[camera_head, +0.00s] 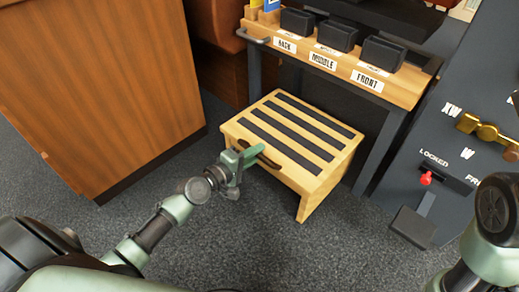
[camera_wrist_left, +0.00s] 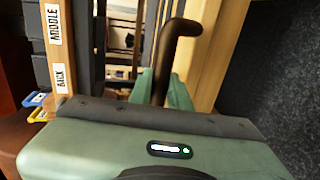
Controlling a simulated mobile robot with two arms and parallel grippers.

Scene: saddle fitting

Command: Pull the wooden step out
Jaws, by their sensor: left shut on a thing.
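The wooden step (camera_head: 318,183) is a light wood stool with several dark grip strips on top. It stands on the grey carpet in front of the workbench. A dark curved handle (camera_head: 268,161) is on its front edge. My left gripper (camera_head: 252,154) is at the handle and shut on it. In the left wrist view the dark handle (camera_wrist_left: 178,40) rises between the green fingers (camera_wrist_left: 163,90). My right arm shows at the lower right in the head view; its gripper fingers cannot be made out.
The workbench (camera_head: 404,92) with bins labelled BACK, MIDDLE and FRONT stands behind the step. A wooden cabinet (camera_head: 95,85) is at the left. A dark panel (camera_head: 455,140) with a red knob (camera_head: 426,178) is at the right. Carpet (camera_head: 300,255) in front of the step is clear.

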